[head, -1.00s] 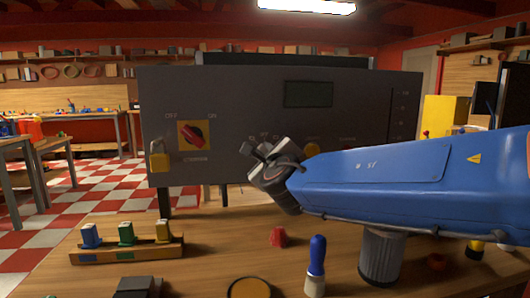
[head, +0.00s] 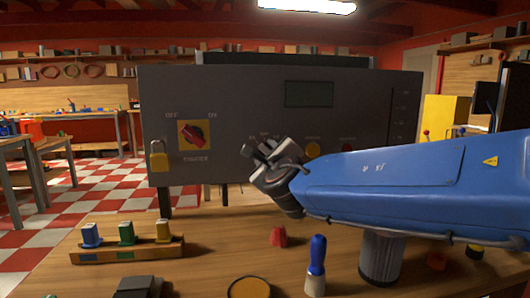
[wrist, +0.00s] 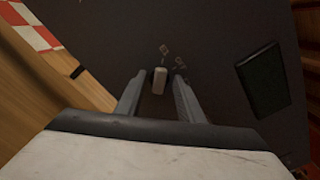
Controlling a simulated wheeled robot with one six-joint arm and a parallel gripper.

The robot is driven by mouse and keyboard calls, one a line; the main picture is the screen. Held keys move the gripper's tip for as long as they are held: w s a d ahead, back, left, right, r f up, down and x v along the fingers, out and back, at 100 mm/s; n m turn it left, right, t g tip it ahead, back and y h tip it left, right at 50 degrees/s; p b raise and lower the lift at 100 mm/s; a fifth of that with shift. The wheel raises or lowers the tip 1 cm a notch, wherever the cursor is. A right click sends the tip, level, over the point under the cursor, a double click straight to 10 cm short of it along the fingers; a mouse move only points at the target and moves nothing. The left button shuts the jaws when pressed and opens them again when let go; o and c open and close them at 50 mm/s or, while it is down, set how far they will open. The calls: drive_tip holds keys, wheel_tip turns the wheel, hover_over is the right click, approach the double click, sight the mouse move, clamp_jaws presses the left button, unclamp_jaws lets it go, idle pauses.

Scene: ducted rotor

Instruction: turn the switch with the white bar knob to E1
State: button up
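The switch with the white bar knob (wrist: 160,80) shows in the wrist view on the dark panel, between the tips of my gripper's two fingers. Small pale markings lie just beyond the knob; one reads like OFF, the others are too small to read surely. My gripper (wrist: 155,88) is open, with a finger on each side of the knob and some gap visible. I cannot tell whether either finger touches it. In the head view my gripper (head: 262,155) is in front of the panel (head: 240,100) and hides the knob, below a row of small labels.
A red rotary switch (head: 193,135) on a yellow plate and a yellow padlock (head: 159,158) are on the panel's left. A dark display (head: 309,94) is above. On the table (head: 210,235) stand a block rack (head: 130,250), a red piece (head: 278,237) and a blue-handled brush (head: 317,262).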

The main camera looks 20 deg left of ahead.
drive_tip(key=v, duration=1.6)
drive_tip(key=shift+s, duration=0.15)
